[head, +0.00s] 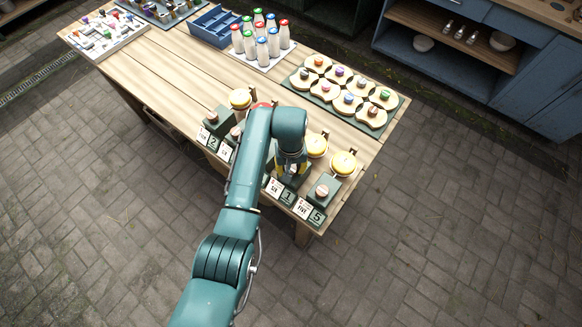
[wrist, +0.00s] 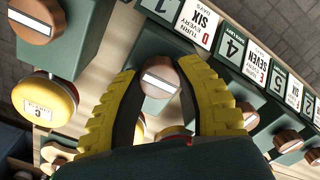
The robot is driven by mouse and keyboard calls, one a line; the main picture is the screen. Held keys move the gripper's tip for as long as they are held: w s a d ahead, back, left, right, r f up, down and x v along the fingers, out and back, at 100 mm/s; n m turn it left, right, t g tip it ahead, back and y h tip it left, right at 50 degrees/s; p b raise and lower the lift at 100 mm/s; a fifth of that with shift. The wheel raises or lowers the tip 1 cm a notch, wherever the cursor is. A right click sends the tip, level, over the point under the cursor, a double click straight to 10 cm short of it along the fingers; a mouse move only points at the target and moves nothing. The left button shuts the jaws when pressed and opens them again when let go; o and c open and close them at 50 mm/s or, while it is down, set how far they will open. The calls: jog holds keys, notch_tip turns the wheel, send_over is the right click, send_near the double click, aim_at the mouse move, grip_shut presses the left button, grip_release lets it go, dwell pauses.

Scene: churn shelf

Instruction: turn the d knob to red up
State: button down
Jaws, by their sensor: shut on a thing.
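In the wrist view the d knob (wrist: 160,77) is a brown round knob with a white bar across its face, on a dark green block. It stands beside the card reading D, SIX (wrist: 195,22). My gripper (wrist: 160,90) has its yellow ribbed fingers on either side of this knob and is shut on it. A disc with a red part (wrist: 174,131) shows just behind the knob, mostly hidden by my gripper, so its upper face cannot be told. In the head view my gripper (head: 290,172) is low at the row's front and hides the d knob.
A neighbouring knob (wrist: 36,18) and a yellow disc marked C (wrist: 44,101) stand close on one side; another knob (wrist: 287,140) is on the other. Yellow discs (head: 343,162) line the row. Wooden holders (head: 348,102) and white bottles (head: 262,45) stand farther back.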

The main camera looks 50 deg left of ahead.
jog(key=shift+n, duration=0.3)
jog(key=n+p, duration=0.2)
jog(key=n, duration=0.1)
jog(key=shift+r, duration=0.1)
jog(key=n+p, duration=0.2)
jog(key=n, duration=0.7)
jog(key=shift+p, duration=0.4)
jog(key=n, duration=0.5)
jog(key=shift+f, duration=0.2)
jog(key=shift+n, duration=0.3)
jog(key=c, duration=0.6)
grip_release()
jog(key=shift+r, duration=0.1)
